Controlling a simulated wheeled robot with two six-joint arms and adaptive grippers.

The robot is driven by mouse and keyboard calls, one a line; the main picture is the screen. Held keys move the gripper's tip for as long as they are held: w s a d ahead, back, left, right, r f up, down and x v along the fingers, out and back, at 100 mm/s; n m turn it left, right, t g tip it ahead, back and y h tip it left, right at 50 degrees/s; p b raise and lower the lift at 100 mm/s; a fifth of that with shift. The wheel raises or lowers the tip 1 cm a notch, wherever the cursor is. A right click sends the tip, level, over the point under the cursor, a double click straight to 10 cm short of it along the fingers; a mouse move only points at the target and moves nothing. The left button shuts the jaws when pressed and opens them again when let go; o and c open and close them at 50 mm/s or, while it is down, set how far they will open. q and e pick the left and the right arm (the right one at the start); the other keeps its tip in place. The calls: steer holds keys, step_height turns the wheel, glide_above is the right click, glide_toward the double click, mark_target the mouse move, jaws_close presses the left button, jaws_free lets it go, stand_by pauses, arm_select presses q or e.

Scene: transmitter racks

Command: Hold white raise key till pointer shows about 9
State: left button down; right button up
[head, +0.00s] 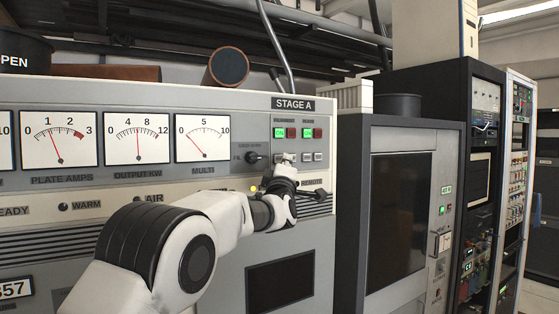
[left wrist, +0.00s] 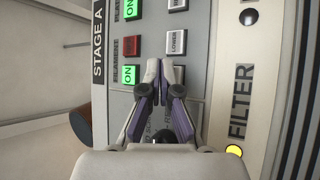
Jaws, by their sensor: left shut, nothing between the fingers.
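The MULTI meter (head: 202,140) pointer leans left, well below 5. My left gripper (head: 288,160) is shut and empty at the small keys under the lit buttons. In the left wrist view, its fingertips (left wrist: 165,66) lie over a pale key (left wrist: 180,74), mostly hidden, whose label I cannot read. Whether they touch it is unclear. A white key marked LOWER (left wrist: 176,41) is beside it. My right gripper is out of view.
A black knob (head: 252,157) sits left of the gripper, and another dark control (head: 320,194) lies below right. Green ON buttons (left wrist: 130,75) and a red button (left wrist: 131,46) are close to the fingers. A grey cabinet (head: 350,200) stands to the right.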

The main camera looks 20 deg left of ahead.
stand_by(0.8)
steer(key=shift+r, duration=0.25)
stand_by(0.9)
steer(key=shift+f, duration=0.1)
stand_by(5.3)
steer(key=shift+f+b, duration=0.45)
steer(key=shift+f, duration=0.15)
